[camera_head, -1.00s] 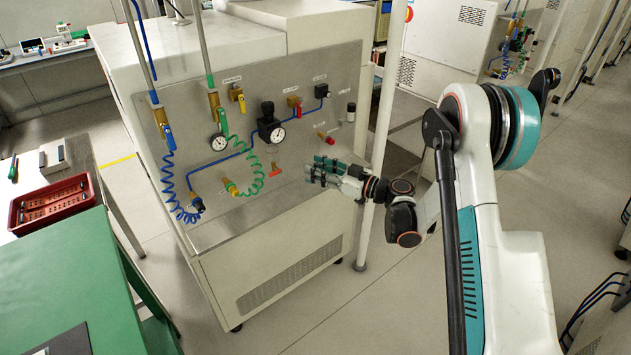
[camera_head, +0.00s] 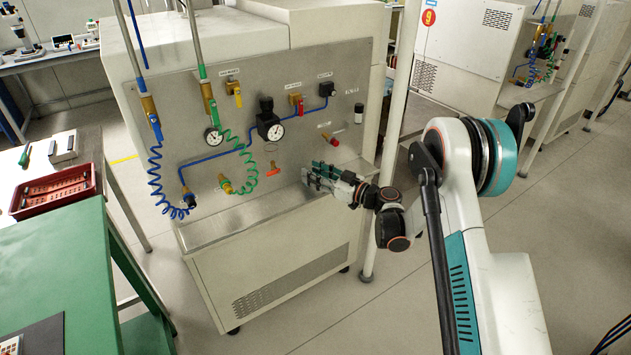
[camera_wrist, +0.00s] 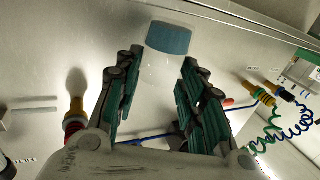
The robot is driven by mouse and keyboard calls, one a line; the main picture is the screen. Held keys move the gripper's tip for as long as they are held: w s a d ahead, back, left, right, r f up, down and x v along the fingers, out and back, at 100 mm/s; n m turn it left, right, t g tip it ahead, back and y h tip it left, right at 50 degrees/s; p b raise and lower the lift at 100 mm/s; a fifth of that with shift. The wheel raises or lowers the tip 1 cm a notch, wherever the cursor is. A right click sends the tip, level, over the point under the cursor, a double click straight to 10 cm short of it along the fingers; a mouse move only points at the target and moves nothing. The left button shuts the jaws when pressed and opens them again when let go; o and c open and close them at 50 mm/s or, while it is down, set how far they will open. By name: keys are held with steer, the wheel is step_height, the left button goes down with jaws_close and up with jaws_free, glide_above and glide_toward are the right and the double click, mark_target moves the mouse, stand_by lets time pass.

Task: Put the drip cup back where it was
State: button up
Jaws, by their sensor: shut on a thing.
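The drip cup (camera_wrist: 168,38) shows in the wrist view as a clear, faint body between my fingers with a blue band at its far end. My gripper (camera_wrist: 158,75) is shut on it, with one dark green finger pad on each side. In the head view my gripper (camera_head: 316,175) is in front of the lower right part of the grey metal panel (camera_head: 225,95). The cup is hard to make out there. A thin ring (camera_head: 272,149) shows on the panel below the black regulator (camera_head: 268,120), up and left of my gripper.
An orange T-handle (camera_head: 274,170), a red knob (camera_head: 329,139), gauges and coiled blue (camera_head: 155,175) and green hoses stick out from the panel. A metal ledge (camera_head: 240,219) runs below it. A pale post (camera_head: 391,150) stands behind my wrist.

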steer(key=shift+f, duration=0.9)
steer(key=shift+r, duration=0.1)
steer(key=o, duration=0.8)
steer(key=shift+o, duration=0.2)
steer(key=p+v, duration=0.3)
steer(key=v, duration=0.9)
steer(key=shift+p, duration=0.35)
